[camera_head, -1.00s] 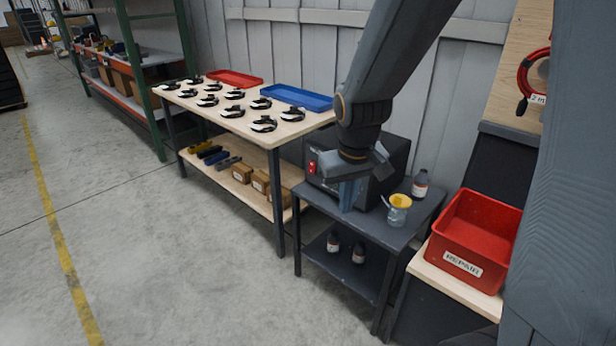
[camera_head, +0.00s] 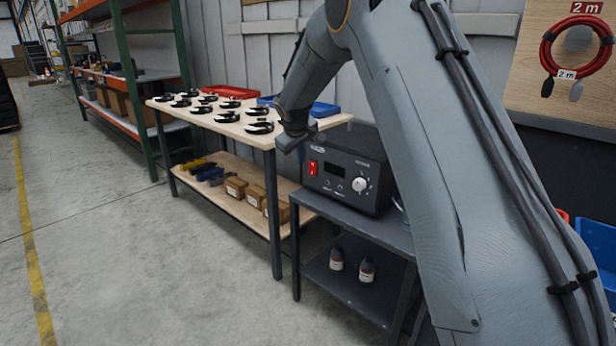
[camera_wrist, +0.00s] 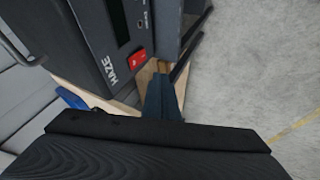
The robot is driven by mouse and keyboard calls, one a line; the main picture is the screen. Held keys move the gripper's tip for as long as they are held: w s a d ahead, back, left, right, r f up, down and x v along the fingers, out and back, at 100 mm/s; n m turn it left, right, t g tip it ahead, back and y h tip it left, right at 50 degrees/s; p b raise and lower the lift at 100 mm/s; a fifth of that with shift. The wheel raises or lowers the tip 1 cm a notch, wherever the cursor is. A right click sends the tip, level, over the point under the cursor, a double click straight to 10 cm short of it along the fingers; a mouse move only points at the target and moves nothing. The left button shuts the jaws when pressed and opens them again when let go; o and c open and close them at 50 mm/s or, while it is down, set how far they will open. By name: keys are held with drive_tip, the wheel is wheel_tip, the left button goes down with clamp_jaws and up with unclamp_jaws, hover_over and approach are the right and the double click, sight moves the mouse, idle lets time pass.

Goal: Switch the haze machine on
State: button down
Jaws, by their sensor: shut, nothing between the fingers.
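The haze machine (camera_head: 372,160) is a black box on a small dark shelf table, with a round knob, a small display and a red rocker switch (camera_head: 313,168) on its front panel. In the wrist view the machine (camera_wrist: 85,30) stands at the upper left, lettered HAZE, with the red switch (camera_wrist: 136,60) near the lettering. My gripper (camera_head: 287,147) is shut and empty, just left of and above the switch, in front of the machine's left end. In the wrist view its fingers (camera_wrist: 160,90) are close beside the switch; I cannot tell whether they touch.
Two bottles (camera_head: 366,270) stand on the lower shelf under the machine. A coiled red cable (camera_head: 575,45) hangs on the board at right. The floor at left is clear.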

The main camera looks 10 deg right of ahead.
drive_tip(key=shift+f, duration=0.1)
approach(311, 175)
drive_tip(key=a+f, duration=0.3)
drive_tip(key=f, duration=0.1)
drive_tip(key=w+d, duration=0.3)
drive_tip(key=shift+d+f, duration=0.1)
drive_tip(key=shift+f, duration=0.15)
drive_tip(key=shift+w+d+f, duration=0.1)
drive_tip(key=shift+d+f, duration=0.05)
drive_tip(key=shift+d, duration=0.1)
idle(0.3)
